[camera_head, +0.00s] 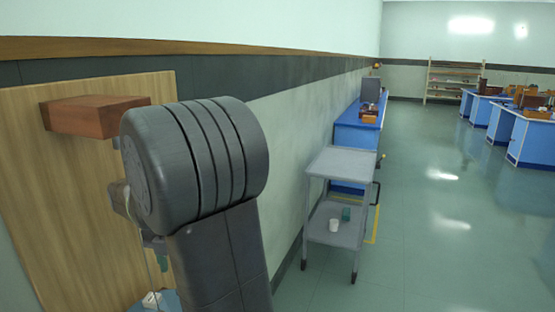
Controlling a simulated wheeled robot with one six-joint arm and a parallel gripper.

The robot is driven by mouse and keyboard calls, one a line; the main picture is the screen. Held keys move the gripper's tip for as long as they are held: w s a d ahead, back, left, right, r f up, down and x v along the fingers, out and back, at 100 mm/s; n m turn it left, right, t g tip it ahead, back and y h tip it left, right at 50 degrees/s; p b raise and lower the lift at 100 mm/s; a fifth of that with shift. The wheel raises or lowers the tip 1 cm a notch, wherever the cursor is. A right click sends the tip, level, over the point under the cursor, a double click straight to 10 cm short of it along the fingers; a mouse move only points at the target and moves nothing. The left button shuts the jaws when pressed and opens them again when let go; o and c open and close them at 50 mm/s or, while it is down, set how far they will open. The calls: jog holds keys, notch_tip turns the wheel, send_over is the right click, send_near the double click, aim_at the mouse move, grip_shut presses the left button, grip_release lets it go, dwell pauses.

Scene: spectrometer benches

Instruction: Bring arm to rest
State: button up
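My arm (215,200) fills the left foreground, with a thick dark grey rounded joint on top of an upright link. My gripper cannot be made out in this view. Small brownish and grey parts show at the left edge of the joint, partly hidden by it, and I cannot tell what they are.
A wooden panel (60,200) with a reddish-brown block (92,116) stands close at left. Blue benches (534,142) stand farther off. The floor at right is clear.

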notch_tip(320, 180, down, 7)
jog(key=shift+s+d+m, duration=0.25)
jog(key=shift+d+m, duration=0.4)
jog(key=shift+m, duration=0.35)
